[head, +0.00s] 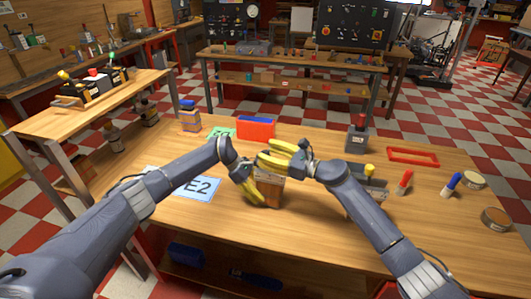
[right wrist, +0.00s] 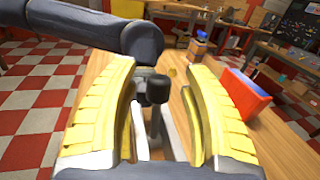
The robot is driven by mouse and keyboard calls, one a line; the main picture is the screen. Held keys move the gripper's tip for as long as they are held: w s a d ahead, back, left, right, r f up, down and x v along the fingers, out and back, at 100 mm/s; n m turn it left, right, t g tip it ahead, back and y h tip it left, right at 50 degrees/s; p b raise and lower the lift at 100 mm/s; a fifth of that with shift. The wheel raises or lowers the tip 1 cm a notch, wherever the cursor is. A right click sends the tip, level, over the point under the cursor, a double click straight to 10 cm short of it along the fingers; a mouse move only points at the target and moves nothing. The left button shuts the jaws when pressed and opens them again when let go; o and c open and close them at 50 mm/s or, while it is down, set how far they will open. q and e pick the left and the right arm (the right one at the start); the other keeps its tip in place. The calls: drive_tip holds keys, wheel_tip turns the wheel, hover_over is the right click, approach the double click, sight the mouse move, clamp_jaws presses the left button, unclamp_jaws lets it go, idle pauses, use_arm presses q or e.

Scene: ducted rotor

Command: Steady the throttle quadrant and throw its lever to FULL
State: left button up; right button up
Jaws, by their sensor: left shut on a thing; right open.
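The throttle quadrant (head: 270,187) is a brown, box-like body near the middle of the table, partly hidden by my grippers. My left gripper (head: 256,191) is shut on its body from the left. My right gripper (head: 272,156) is open just above it. In the right wrist view, a lever with a dark knob (right wrist: 154,88) stands between the open yellow fingers of my right gripper (right wrist: 158,75), apart from both. The lever's markings cannot be read, and its base is partly hidden.
A red box (head: 256,128) stands behind the grippers. A grey box with a red knob (head: 357,138), a yellow-knobbed device (head: 370,173), a red frame (head: 413,156) and several small items occupy the right. A blue E2 card (head: 199,187) lies left. The front table is clear.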

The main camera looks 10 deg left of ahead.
drive_tip(key=shift+w+a, duration=0.1)
drive_tip(key=shift+a, duration=0.3)
clamp_jaws()
idle(0.4)
